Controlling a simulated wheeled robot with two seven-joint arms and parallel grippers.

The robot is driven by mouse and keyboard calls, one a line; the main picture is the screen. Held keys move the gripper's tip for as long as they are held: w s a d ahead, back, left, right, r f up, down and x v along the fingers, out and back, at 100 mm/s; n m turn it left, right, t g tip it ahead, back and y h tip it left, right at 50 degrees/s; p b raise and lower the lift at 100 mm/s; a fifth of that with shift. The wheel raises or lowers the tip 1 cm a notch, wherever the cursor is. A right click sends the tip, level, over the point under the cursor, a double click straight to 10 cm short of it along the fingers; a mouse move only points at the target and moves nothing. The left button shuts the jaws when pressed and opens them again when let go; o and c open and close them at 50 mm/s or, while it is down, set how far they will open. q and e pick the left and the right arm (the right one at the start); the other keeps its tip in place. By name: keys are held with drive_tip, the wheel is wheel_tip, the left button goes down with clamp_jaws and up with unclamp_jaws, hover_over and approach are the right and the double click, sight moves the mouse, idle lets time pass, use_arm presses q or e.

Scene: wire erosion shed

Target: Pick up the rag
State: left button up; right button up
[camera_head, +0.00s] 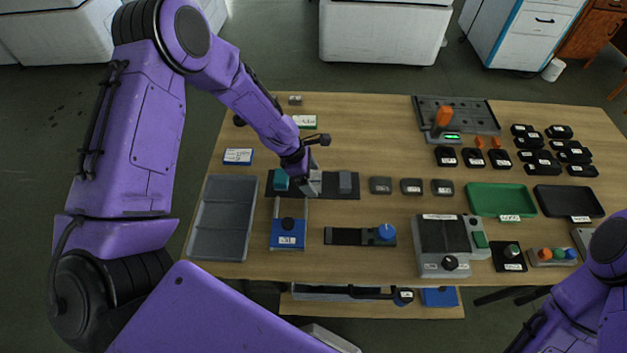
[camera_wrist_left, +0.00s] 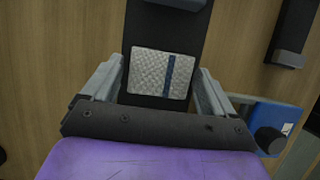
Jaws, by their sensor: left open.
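The rag (camera_wrist_left: 150,72) is a light grey-white woven piece with a dark blue stripe, seen in the left wrist view. It lies flat on a black mat (camera_wrist_left: 193,45), which also shows in the head view (camera_head: 329,191). My left gripper (camera_wrist_left: 162,88) is open, with one jaw on each side of the rag and gaps between. In the head view my left gripper (camera_head: 310,184) is over the middle of the mat and mostly hides the rag. My right gripper is outside the picture; only part of my right arm shows at the lower right.
A blue device with a black knob (camera_head: 288,240) stands just in front. A grey tray (camera_head: 224,217) is at the left.

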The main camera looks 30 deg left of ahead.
sight(317, 178)
use_arm(q)
drive_tip(key=c, duration=0.8)
drive_tip(key=shift+s, duration=0.1)
drive_tip(key=shift+r, duration=0.25)
drive_tip(key=r, duration=0.1)
drive_tip(key=r+b, duration=0.1)
drive_tip(key=shift+w+r, duration=0.2)
drive_tip(key=shift+r, duration=0.15)
drive_tip(key=s+d+r, duration=1)
drive_tip(key=shift+s, duration=0.1)
